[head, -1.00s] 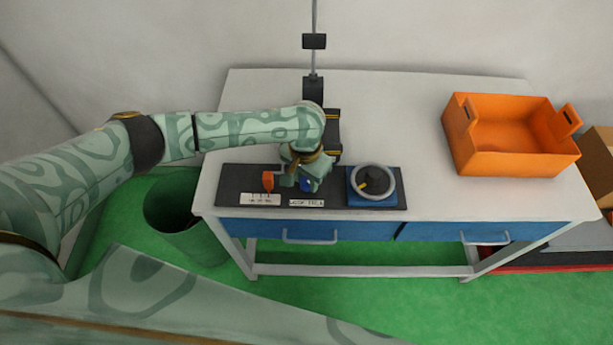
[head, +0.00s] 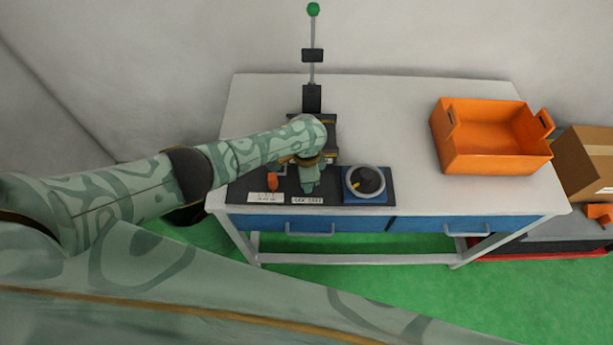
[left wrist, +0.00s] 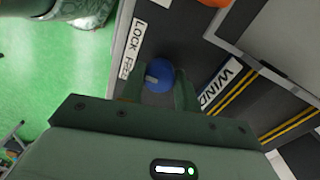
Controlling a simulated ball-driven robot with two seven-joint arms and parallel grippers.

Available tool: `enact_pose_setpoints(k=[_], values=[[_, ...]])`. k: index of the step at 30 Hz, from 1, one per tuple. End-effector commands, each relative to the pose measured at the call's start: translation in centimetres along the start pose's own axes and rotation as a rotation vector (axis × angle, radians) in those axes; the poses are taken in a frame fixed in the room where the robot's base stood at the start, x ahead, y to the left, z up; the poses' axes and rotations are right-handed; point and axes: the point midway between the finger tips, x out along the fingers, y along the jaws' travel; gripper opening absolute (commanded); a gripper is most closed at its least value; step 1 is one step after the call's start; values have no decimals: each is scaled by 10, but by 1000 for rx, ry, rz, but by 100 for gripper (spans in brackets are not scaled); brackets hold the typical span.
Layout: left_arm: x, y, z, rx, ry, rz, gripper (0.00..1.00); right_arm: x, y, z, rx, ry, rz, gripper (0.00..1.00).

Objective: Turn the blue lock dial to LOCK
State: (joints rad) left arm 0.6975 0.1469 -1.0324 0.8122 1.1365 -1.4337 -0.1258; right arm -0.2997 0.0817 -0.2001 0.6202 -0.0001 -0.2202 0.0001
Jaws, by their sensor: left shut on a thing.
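The blue lock dial (left wrist: 160,76) shows in the left wrist view, between the two fingers of my left gripper (left wrist: 158,88). The gripper is shut on it. A pale mark on the dial's top points left, toward the white label (left wrist: 133,47) reading LOCK and FREE. In the head view my left gripper (head: 310,184) points down at the dark panel (head: 239,192) on the bench and hides the dial. The white label also shows in front of it there (head: 307,200). My right gripper is not in view.
An orange-red knob (head: 273,182) stands left of the gripper. A handwheel (head: 367,180) on a blue base is at its right. A post with a green ball (head: 313,9) rises behind. An orange crate (head: 490,152) sits on the bench's right, with clear white bench top (head: 400,115) between.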

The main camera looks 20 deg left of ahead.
Motion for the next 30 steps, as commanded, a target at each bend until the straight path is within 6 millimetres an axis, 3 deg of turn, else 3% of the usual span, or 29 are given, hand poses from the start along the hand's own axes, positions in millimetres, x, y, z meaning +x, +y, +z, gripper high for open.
enact_pose_setpoints(k=[18, 30], values=[[0, 1, -2, 561, -14, 0, 9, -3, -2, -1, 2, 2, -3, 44], [0, 1, -2, 775, -22, 0, 9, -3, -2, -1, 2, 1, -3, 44]])
